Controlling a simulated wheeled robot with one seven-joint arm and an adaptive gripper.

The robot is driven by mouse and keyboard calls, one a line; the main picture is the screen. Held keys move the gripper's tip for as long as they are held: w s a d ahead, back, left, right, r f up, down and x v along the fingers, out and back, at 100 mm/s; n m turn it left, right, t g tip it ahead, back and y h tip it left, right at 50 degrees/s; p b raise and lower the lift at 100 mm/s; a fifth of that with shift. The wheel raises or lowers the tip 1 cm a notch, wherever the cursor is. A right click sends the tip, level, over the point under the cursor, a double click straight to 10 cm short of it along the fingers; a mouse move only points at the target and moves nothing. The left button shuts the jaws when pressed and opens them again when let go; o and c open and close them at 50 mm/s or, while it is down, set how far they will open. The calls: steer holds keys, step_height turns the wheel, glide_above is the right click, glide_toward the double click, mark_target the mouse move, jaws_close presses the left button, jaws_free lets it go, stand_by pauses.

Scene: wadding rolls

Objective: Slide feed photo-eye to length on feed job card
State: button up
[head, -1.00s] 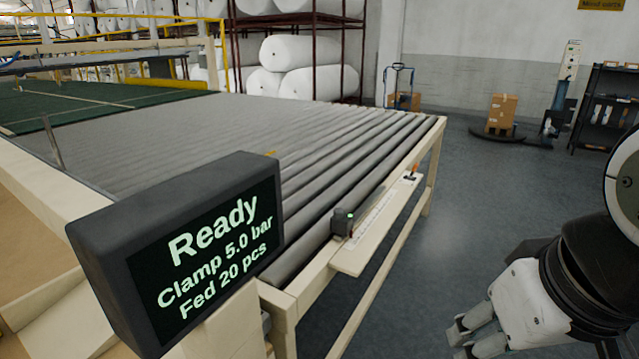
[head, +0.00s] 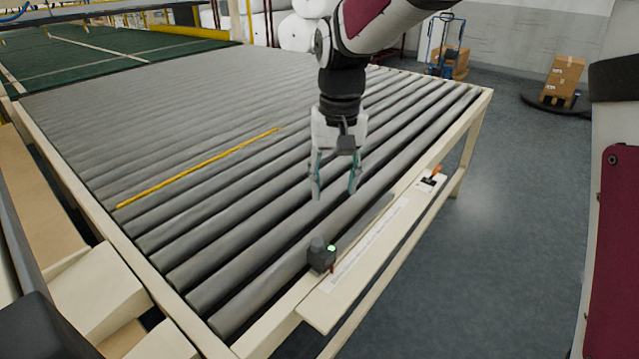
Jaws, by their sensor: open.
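The feed photo-eye (head: 321,257) is a small dark block with a round top and a lit green spot. It sits at the near end of a dark rail beside a white printed scale strip (head: 368,245) on the cream side shelf of the roller table. The scale's marks are too small to read. My gripper (head: 335,190) points down over the rollers, behind the photo-eye in the picture. Its two fingers are apart with nothing between them. The feed job card is not recognisable in view.
A small plate with an orange-handled part (head: 431,180) sits at the far end of the shelf. A yellow strip (head: 200,168) lies across the grey rollers (head: 170,110). Boxes (head: 562,78) stand on the floor behind. The floor right of the table is clear.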

mark_target(318, 241)
steer(key=a+f, duration=0.1)
steer(key=f, duration=0.4)
steer(key=a+f+p, duration=0.1)
steer(key=f, duration=0.4)
steer(key=w+a+f+p, duration=0.1)
steer(key=f, duration=0.5)
steer(key=shift+w+a, duration=0.1)
jaws_close()
